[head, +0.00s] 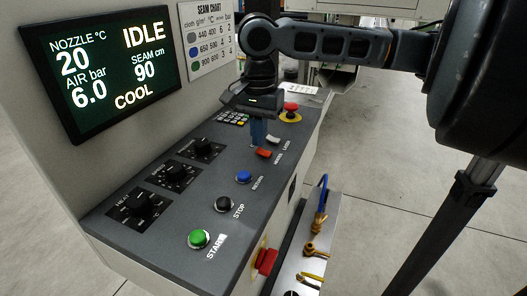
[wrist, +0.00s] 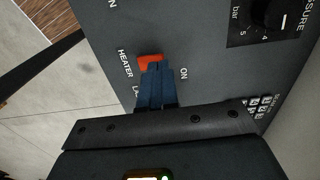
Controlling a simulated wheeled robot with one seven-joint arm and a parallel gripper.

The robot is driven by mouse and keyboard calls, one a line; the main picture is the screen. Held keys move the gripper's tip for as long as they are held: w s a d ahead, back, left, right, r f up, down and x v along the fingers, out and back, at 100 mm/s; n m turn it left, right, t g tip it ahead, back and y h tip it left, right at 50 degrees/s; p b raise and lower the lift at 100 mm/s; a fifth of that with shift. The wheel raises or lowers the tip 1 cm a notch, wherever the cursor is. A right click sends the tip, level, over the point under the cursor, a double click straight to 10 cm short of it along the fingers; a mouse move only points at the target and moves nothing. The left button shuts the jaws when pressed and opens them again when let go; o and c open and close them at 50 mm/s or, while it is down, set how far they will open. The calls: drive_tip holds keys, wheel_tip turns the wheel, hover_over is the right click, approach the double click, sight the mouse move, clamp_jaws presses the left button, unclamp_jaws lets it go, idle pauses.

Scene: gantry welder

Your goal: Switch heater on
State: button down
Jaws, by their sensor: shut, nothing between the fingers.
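The heater switch is a small orange-red rocker (head: 264,153) on the sloping dark panel (head: 217,168). In the wrist view the rocker (wrist: 149,60) sits between the printed words HEATER and ON, partly covered by my fingertips. My gripper (head: 258,143) is shut and empty, its blue fingers pointing down at the switch. The fingertips (wrist: 155,68) are at the rocker's edge in the wrist view; I cannot tell whether they touch it. The display (head: 105,65) reads IDLE, nozzle 20 °C and COOL.
A white switch (head: 273,140) stands just beyond the heater switch. A red emergency button (head: 291,110) is at the far end of the panel. Blue (head: 243,177), black (head: 223,204) and green (head: 199,238) buttons and several knobs lie nearer.

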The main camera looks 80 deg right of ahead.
sight(259, 150)
drive_tip(key=shift+f+b, duration=0.4)
drive_tip(key=shift+f, duration=0.4)
drive_tip(key=shift+r, duration=0.15)
wheel_tip(259, 150, up, 7)
drive_tip(key=p, duration=0.7)
idle(0.4)
idle(0.5)
